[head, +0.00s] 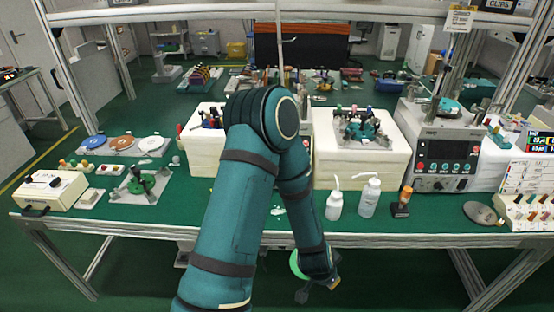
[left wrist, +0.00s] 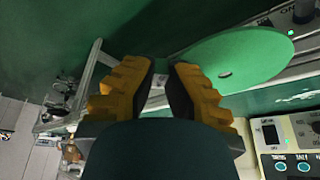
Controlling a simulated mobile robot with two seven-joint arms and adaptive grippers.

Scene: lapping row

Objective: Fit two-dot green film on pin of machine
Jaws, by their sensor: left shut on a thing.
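A round green film (head: 297,264) hangs low in front of the bench's front edge, partly hidden behind my arm. It also shows in the left wrist view (left wrist: 245,58) as a flat disc with a small hole. I cannot make out any dots on it. My left gripper (left wrist: 168,72), with yellow ribbed fingers, is shut on the film's edge. In the head view my left gripper (head: 327,283) is below the bench edge. A machine with a dark control panel (head: 447,160) stands at the right of the bench. I cannot make out a pin. My right gripper is not in view.
The green bench (head: 240,232) carries round discs (head: 122,142) at left, white blocks (head: 360,172) in the middle and white bottles (head: 368,197) near the front. A cream control panel (left wrist: 285,140) fills the wrist view's lower right corner.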

